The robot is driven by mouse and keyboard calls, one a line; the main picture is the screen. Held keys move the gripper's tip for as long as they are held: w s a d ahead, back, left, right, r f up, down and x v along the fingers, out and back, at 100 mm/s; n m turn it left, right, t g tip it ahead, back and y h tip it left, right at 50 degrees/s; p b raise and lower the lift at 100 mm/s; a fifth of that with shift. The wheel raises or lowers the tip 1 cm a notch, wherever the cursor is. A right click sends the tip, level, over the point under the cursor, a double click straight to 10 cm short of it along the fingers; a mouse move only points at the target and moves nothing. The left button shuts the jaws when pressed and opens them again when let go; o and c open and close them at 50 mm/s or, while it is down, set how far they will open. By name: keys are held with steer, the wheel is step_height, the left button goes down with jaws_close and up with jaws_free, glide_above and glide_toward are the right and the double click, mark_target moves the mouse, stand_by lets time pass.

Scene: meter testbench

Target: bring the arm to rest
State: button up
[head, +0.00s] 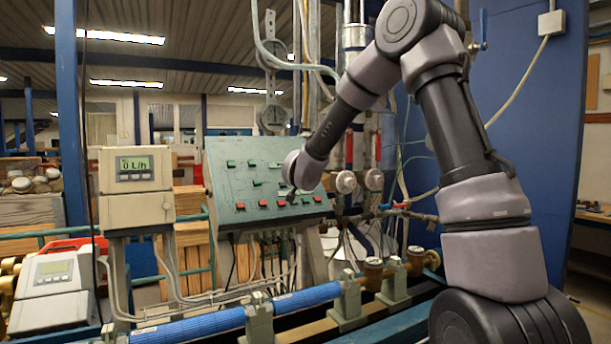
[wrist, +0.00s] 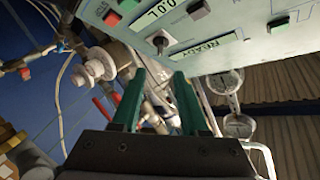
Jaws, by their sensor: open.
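My arm reaches in from the right in the head view, bent high, with its end hanging in front of the sloped green control panel (head: 228,165). My gripper (head: 291,196) is at the panel's lower right, over its row of red buttons; its jaws are small and partly hidden there. In the wrist view my gripper (wrist: 158,80) shows two green fingers apart with nothing held between them. The panel (wrist: 240,30) fills the top of that view, with a READY display (wrist: 205,46) and a small toggle switch (wrist: 160,42) beyond the fingertips. I cannot tell whether the fingers touch it.
A flow meter box (head: 136,188) reading 0 L/h stands left of the panel, with another meter (head: 53,280) at lower left. Blue pipe (head: 195,328) and brass fittings run along the front. Vertical pipes and valves (head: 346,182) stand close right of the panel.

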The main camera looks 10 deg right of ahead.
steer(key=s+r+n+g+y, duration=0.1)
steer(key=s+r+n+y, duration=0.2)
steer(key=s+r, duration=0.35)
steer(key=s+d+f+g, duration=0.1)
steer(key=s+d+g, duration=0.1)
steer(key=s, duration=0.9)
steer(key=s+d+f+n+g+y, duration=0.1)
steer(key=s+d+f+g, duration=0.1)
steer(key=s, duration=1)
steer(key=s+d+f+g+y, duration=0.1)
steer(key=s+d+g, duration=0.3)
steer(key=s, duration=0.8)
steer(key=shift+f+n, duration=0.2)
steer(key=shift+n, duration=0.1)
